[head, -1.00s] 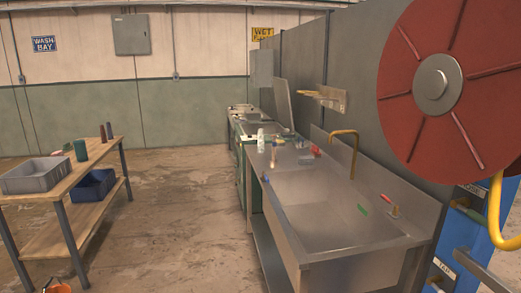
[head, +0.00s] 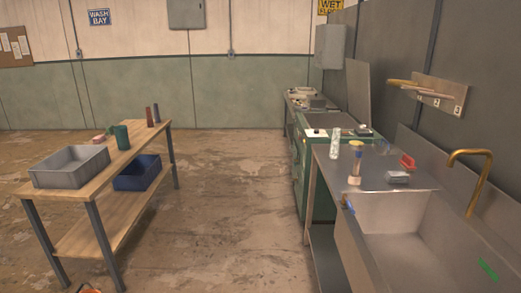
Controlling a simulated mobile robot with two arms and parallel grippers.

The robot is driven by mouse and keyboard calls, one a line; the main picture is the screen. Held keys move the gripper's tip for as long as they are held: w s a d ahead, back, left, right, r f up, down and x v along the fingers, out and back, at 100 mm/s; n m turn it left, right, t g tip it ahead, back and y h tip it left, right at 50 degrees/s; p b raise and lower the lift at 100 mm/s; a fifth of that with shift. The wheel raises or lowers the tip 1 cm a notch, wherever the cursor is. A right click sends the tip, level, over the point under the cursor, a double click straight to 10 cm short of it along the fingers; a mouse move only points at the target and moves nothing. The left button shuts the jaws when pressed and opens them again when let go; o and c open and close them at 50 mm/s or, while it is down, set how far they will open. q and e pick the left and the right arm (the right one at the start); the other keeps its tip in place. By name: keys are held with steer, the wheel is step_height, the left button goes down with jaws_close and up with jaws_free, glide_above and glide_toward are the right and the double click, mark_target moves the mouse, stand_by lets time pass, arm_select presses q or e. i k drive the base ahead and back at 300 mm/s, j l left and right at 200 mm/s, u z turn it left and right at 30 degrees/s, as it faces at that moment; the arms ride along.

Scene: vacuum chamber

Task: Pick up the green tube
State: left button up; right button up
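A dark green upright cylinder (head: 122,137) stands on the wooden table at the left, just beyond a grey bin. A small bright green piece (head: 488,271) shows at the sink's lower right. It looks flat, and I cannot tell its exact shape. I cannot tell for sure which of these two is the green tube. Neither of my grippers shows in the head view.
The wooden table (head: 95,187) holds a grey bin (head: 70,168), with a blue bin (head: 137,173) on its lower shelf. The steel sink (head: 400,262) and counter, with bottles and small items, stand at the right. Open floor (head: 225,215) lies between.

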mark_target(334, 154)
steer(key=i+z, duration=0.2)
steer(key=i, duration=0.2)
steer(key=i+j+z, duration=0.15)
steer(key=i, duration=0.3)
steer(key=i+j+z, duration=0.2)
steer(key=i, duration=0.2)
steer(key=i+j+z, duration=0.2)
steer(key=i, duration=0.2)
